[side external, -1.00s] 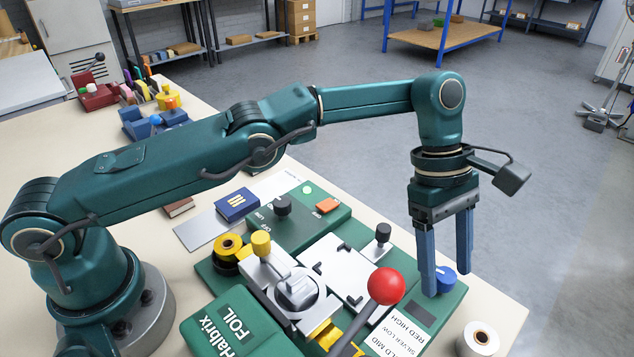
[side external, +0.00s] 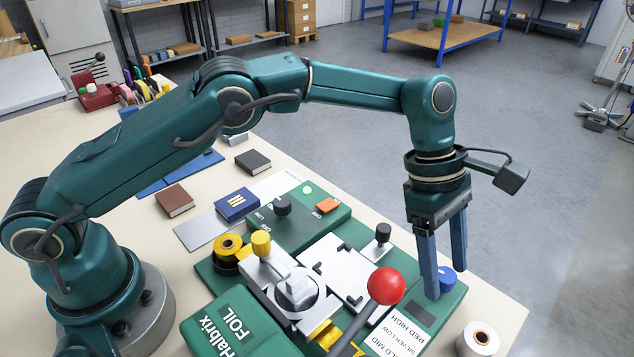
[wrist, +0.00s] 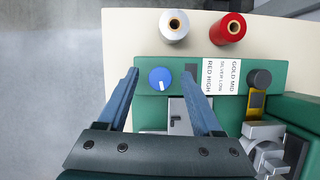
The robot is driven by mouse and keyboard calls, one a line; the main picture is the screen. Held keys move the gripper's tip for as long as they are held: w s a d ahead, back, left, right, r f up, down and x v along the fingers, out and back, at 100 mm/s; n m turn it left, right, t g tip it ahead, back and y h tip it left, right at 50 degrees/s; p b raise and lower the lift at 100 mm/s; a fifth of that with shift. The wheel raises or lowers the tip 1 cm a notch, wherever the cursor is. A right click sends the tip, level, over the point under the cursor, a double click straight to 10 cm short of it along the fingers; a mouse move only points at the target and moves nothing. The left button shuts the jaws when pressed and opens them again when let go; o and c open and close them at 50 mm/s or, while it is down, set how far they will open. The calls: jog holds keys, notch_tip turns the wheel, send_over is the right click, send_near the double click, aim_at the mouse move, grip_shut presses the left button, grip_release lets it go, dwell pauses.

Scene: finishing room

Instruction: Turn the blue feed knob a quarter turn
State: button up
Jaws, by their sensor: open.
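The blue feed knob (side external: 446,278) sits on the right end of the green foil machine (side external: 330,222), partly hidden behind a finger in the side view. In the wrist view the round blue knob (wrist: 160,78) shows a white pointer line aimed down. My gripper (side external: 448,282) is open, its blue fingers pointing down near the knob. In the wrist view my gripper's fingertips (wrist: 160,72) lie left and right of the knob with gaps on both sides. I cannot tell whether the tips are level with the knob or above it.
A lever with a red ball (side external: 386,286) stands left of my gripper. A black knob (side external: 383,233) is behind it. A silver foil roll (side external: 479,338) stands on the table in front; a red roll (wrist: 230,28) shows in the wrist view.

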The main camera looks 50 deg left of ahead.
jog(key=shift+r, duration=0.2)
jog(key=s+a+r+t, duration=0.1)
jog(key=a+r+t, duration=0.1)
jog(key=a+r, duration=0.5)
jog(key=a+r+t, duration=0.2)
jog(key=a+r, duration=0.1)
jog(key=r, duration=0.8)
jog(key=s+a+m+t+y, duration=0.2)
jog(key=s+a+m+t, duration=0.1)
jog(key=s+a+m, duration=0.6)
jog(key=shift+s+a+m+y, duration=0.4)
jog(key=shift+s+a, duration=0.55)
jog(key=shift+s, duration=0.25)
